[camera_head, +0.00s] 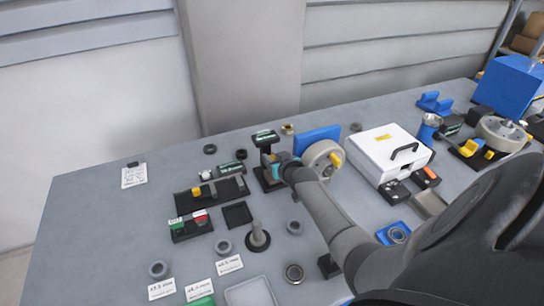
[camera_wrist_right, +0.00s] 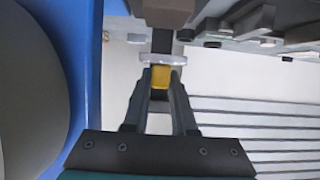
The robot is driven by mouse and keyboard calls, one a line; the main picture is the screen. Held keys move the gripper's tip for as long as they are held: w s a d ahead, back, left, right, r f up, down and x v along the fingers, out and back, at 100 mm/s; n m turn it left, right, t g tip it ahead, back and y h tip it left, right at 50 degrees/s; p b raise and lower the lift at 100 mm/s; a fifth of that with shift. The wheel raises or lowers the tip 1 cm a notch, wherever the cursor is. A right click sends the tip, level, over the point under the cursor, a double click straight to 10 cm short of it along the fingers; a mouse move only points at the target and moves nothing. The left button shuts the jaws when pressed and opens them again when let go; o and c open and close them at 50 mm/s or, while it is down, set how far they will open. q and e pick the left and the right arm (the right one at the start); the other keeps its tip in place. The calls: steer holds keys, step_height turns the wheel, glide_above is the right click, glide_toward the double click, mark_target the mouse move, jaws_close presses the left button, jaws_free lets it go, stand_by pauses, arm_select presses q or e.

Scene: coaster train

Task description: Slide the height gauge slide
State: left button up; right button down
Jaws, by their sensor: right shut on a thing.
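The height gauge (camera_head: 264,137) stands at the back middle of the table. It has a black base, an upright and a dark head with a green label. My right gripper (camera_head: 270,159) reaches in from the right and is at the gauge's upright, hiding much of it and the slide. In the right wrist view, my right gripper (camera_wrist_right: 160,80) is shut on a small yellow part (camera_wrist_right: 160,77), which I take to be on the slide. A light collar-like piece (camera_wrist_right: 162,59) sits just beyond the fingertips, by the dark upright (camera_wrist_right: 162,41). My left gripper is not in view.
A blue block (camera_head: 317,137) and a grey wheel (camera_head: 320,162) stand close to the right of my gripper. A white box (camera_head: 378,150) is further right. Black fixtures (camera_head: 205,197), rings (camera_head: 158,269) and paper labels (camera_head: 229,264) lie left and in front.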

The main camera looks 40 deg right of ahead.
steer(key=shift+r, duration=0.15)
steer(key=c, duration=0.9)
jaws_free()
steer(key=shift+r, duration=0.1)
steer(key=shift+o, duration=0.9)
steer(key=shift+s, duration=0.1)
steer(key=shift+s+a, duration=0.1)
steer(key=shift+s, duration=0.1)
steer(key=p+v, duration=0.3)
steer(key=v, duration=1.1)
steer(key=shift+s+p, duration=0.25)
steer(key=shift+p, duration=0.05)
steer(key=shift+a, duration=0.1)
